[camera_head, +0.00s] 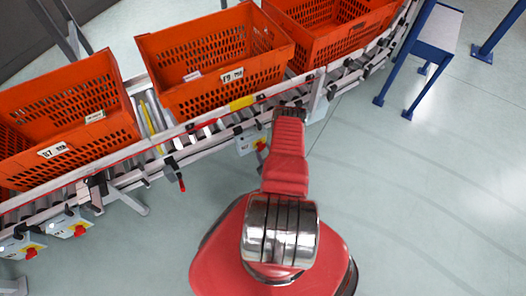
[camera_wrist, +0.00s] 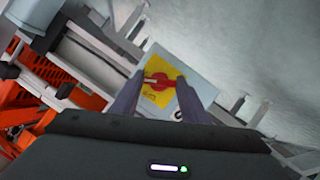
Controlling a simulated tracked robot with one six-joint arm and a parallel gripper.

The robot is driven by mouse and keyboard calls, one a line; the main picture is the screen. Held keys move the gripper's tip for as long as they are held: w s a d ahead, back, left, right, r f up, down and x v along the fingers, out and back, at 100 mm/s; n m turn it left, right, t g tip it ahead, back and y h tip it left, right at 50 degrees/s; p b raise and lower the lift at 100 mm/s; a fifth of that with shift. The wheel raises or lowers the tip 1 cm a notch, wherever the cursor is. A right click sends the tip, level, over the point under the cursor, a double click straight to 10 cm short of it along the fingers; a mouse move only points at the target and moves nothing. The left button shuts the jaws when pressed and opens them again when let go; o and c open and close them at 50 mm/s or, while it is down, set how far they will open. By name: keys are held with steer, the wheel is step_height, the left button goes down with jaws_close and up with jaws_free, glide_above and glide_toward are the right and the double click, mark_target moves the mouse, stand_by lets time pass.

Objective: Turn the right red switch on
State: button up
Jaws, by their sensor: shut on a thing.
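The right red switch (camera_wrist: 158,81) is a red rotary knob on a yellow plate (camera_wrist: 150,98) on a light grey box. In the wrist view my gripper (camera_wrist: 160,77) has its two dark fingers on either side of the knob, shut on it. The knob's bar lies roughly crosswise between the fingers. In the head view the same grey box (camera_head: 245,145) hangs on the conveyor's near side, partly hidden by my red arm. The fingers are hard to make out there.
A roller conveyor (camera_head: 222,130) carries several orange totes (camera_head: 215,90). Two more red switches (camera_head: 80,231) (camera_head: 31,253) are on boxes at the lower left. A red-tipped lever (camera_head: 181,184) hangs below the rail.

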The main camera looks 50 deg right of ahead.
steer(key=shift+a, duration=0.2)
steer(key=shift+c, duration=0.4)
steer(key=shift+d, duration=0.1)
steer(key=shift+d+m+y, duration=0.15)
steer(key=shift+m+y, duration=0.25)
steer(key=shift+m, duration=0.3)
steer(key=shift+s+m+t+y, duration=0.1)
steer(key=shift+m+t+y, duration=0.3)
steer(key=shift+m+y, duration=0.65)
